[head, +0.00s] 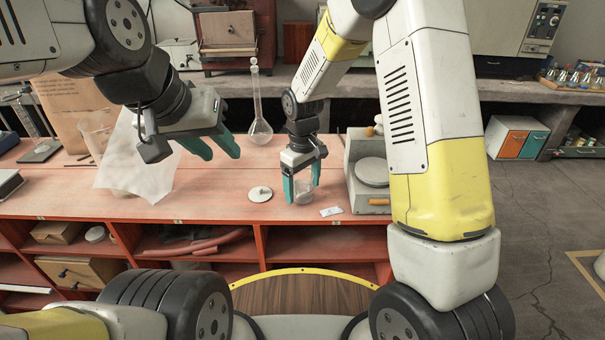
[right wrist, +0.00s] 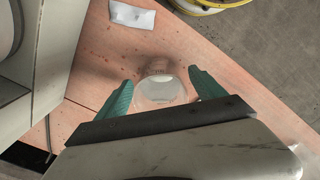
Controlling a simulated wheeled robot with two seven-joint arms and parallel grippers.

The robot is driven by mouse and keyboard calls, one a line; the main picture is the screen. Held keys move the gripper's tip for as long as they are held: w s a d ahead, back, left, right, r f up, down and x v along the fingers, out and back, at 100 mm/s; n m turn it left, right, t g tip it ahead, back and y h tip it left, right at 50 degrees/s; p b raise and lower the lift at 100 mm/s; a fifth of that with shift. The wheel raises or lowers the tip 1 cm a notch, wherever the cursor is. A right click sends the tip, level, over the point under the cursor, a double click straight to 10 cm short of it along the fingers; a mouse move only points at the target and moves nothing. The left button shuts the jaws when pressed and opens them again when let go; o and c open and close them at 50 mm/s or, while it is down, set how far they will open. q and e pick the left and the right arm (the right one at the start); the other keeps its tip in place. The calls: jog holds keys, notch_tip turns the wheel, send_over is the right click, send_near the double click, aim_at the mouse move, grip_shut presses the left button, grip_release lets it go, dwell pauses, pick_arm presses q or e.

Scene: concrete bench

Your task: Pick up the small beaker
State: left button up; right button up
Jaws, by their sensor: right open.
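The small beaker (head: 304,194) is clear glass and stands on the red bench near its front edge, partly hidden by a finger. My right gripper (head: 302,190) points down over it with green fingers, one on each side. In the right wrist view the beaker (right wrist: 162,88) sits between the open fingertips (right wrist: 160,92), with small gaps visible on both sides. I cannot tell how low the fingers reach along its wall. My left gripper (head: 225,152) is empty over the left part of the bench, its green fingers apart.
A white dish (head: 260,194) lies left of the beaker. A small white paper (head: 331,211) lies right of it; a scale (head: 370,175) stands further right. A long-necked flask (head: 260,125) stands behind. The red bench's front edge (head: 230,218) is close.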

jog(key=c, duration=1.6)
jog(key=shift+r, duration=0.1)
